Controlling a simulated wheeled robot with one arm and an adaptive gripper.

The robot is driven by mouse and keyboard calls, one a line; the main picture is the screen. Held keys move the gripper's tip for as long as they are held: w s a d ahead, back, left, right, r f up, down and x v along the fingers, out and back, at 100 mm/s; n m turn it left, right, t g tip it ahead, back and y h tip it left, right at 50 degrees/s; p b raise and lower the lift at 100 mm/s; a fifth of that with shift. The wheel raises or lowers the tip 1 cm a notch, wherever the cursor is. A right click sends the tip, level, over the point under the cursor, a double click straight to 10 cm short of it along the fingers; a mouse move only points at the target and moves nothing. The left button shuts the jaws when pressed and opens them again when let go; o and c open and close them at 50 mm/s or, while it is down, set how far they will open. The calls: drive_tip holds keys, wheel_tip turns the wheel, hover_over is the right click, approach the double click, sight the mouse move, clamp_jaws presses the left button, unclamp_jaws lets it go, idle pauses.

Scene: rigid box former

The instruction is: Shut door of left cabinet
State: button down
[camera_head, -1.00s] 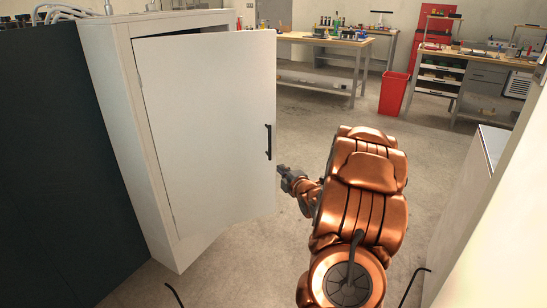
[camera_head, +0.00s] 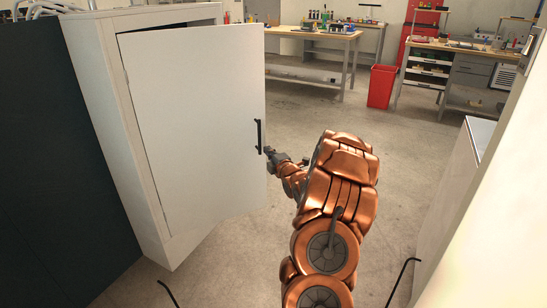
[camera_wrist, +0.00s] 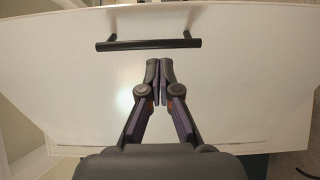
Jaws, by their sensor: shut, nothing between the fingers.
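The left cabinet (camera_head: 103,110) is white and stands at the left in the head view. Its white door (camera_head: 190,110) hangs partly open, with a dark gap along the top. A black bar handle (camera_head: 259,136) is near the door's free edge. My gripper (camera_head: 271,153) is beside that edge, just right of and below the handle. In the wrist view, the door (camera_wrist: 230,90) fills most of the picture and the handle (camera_wrist: 148,44) lies beyond the fingertips. My gripper (camera_wrist: 159,64) is shut and empty, apart from the handle. I cannot tell whether the fingertips touch the door.
A dark panel (camera_head: 50,150) stands left of the cabinet. A red bin (camera_head: 381,87) and workbenches (camera_head: 318,36) are at the back. A pale wall or panel (camera_head: 490,170) is close on the right. Open floor (camera_head: 400,150) lies between.

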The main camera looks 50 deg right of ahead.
drive_tip(key=shift+x, duration=2.55)
drive_tip(key=shift+w+d, duration=0.1)
